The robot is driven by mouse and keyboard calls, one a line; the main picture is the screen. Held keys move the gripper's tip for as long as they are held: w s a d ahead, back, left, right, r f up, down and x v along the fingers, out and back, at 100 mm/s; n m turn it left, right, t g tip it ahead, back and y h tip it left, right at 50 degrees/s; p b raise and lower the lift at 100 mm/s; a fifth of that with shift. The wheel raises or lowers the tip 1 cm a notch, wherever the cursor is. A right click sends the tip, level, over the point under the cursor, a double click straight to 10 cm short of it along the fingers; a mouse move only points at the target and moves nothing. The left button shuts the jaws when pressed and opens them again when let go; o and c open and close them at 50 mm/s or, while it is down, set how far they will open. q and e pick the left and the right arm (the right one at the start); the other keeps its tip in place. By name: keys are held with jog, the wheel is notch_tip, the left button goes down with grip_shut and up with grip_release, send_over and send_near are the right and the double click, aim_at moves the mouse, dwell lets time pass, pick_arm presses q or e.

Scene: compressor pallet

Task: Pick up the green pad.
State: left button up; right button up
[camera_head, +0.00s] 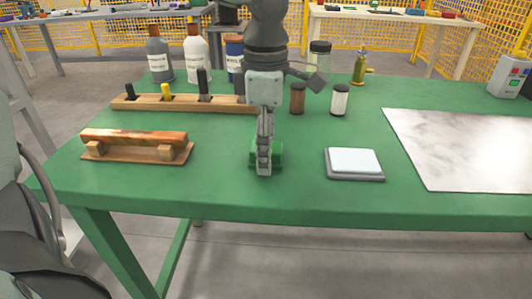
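The green pad (277,153) is a small dark green block on the green table, near the front edge and about the middle of the picture. My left gripper (264,168) comes down over it from above, and its fingers hide the middle of the pad. The fingers show edge-on, so I cannot tell whether they are apart or closed on the pad. The pad appears to rest on the table. My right gripper is not in view.
The green table (230,195) is clear around the pad. A white-topped square block (353,161) lies to the right, beside a pale plate (470,150). A wooden piece on a stand (135,147) is at left. A wooden tool rack (185,104), bottles and jars stand behind.

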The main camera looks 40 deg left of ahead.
pick_arm(q)
jog(key=c, duration=1.1)
jog(key=shift+r, duration=0.1)
jog(key=shift+r, duration=0.55)
notch_tip(320, 180, up, 3)
jog(key=shift+w+f, duration=0.1)
jog(key=s+r, duration=0.7)
jog(key=s, duration=0.5)
jog(key=shift+b, duration=0.3)
jog(key=shift+d, duration=0.1)
